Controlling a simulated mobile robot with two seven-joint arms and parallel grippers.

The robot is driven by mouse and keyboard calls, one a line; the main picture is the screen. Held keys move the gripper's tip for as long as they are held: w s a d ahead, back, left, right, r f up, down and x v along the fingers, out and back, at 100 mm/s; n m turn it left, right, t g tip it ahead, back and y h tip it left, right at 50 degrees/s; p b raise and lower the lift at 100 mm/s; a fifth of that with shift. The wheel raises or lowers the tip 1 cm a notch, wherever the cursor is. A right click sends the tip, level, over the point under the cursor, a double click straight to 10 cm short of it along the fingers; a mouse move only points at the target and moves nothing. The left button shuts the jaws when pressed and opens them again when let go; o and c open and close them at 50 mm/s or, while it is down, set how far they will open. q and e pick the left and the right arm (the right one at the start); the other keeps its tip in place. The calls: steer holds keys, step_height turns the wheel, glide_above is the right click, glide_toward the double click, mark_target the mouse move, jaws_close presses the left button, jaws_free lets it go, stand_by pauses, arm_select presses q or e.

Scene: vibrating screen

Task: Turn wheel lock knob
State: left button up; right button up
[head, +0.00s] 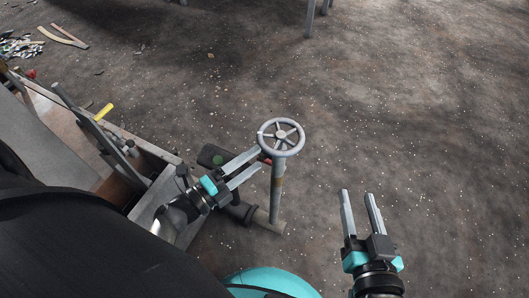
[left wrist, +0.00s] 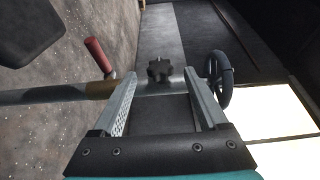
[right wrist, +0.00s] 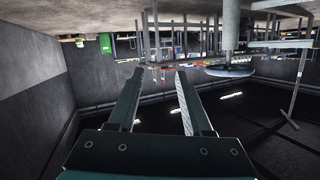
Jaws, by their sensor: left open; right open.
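A grey handwheel (head: 281,137) tops an upright metal post (head: 276,195). The wheel also shows at the right in the left wrist view (left wrist: 228,80), where the post lies across the picture. A dark lobed lock knob (left wrist: 159,70) sits on the post below the wheel. My left gripper (head: 260,161) is open beside the post, under the wheel. In the left wrist view, its fingertips (left wrist: 160,76) lie on either side of the knob; I cannot tell whether they touch it. The knob is not clear in the head view. My right gripper (head: 357,194) is open and empty, right of the post.
A red handle (left wrist: 99,55) shows beside the post in the left wrist view. A machine frame with a yellow handle (head: 104,112) stands at the left. Debris (head: 20,46) lies on the floor at the upper left. The floor (head: 430,110) to the right is largely clear.

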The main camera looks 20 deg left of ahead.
arm_select(q)
steer(key=x, duration=0.3)
steer(key=shift+b, duration=0.35)
steer(key=shift+w+d, duration=0.3)
steer(key=shift+w, duration=0.3)
arm_select(e)
steer(key=shift+s+a+r+m+t+y, duration=0.15)
steer(key=shift+s+a+r+t+y, duration=0.1)
steer(key=shift+r+t, duration=0.25)
steer(key=shift+s+a+r+m+t+y, duration=0.15)
steer(key=shift+s+a+r+t, duration=0.1)
steer(key=shift+t, duration=0.35)
arm_select(q)
jaws_close()
